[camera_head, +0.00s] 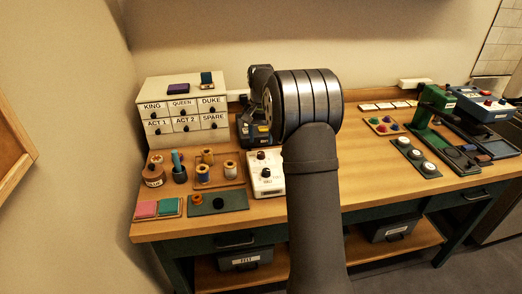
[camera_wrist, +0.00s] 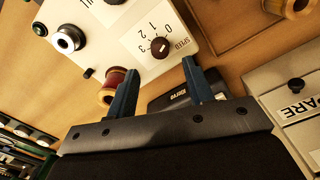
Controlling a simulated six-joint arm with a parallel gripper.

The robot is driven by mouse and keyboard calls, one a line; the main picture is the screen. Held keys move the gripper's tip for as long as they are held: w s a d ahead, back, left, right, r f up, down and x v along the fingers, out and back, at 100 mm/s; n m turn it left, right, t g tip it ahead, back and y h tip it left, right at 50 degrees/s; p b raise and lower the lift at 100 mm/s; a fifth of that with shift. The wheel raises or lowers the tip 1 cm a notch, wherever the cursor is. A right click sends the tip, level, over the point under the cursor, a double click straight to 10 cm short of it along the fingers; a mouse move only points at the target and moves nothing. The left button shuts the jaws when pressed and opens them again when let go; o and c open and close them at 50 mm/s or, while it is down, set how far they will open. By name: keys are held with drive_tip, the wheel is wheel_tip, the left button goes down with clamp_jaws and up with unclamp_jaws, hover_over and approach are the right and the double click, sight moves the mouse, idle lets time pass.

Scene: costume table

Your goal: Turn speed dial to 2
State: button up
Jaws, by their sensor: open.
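The speed dial is a dark red-brown round knob (camera_wrist: 161,47) on a white panel (camera_wrist: 185,28) in the wrist view. The numbers 0, 1, 2, 3 and the word SPEED are printed around it. I cannot tell for sure which number its mark faces. My gripper (camera_wrist: 160,68) is open, with its two blue fingers apart and the knob beyond and between their tips; nothing is held. In the head view the white unit (camera_head: 265,183) stands on the table left of my arm, which covers its right side. My fingertips cannot be made out there.
A dark red spool (camera_wrist: 114,80) stands close to my left finger in the wrist view. A dark labelled machine (camera_head: 250,134) is behind the white unit. A labelled drawer cabinet (camera_head: 157,99) and a green plate (camera_head: 232,203) are to the left. Table at right of my arm is partly clear.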

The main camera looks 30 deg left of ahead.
sight(261, 152)
wheel_tip(261, 152, down, 6)
idle(0.4)
drive_tip(key=c, duration=1)
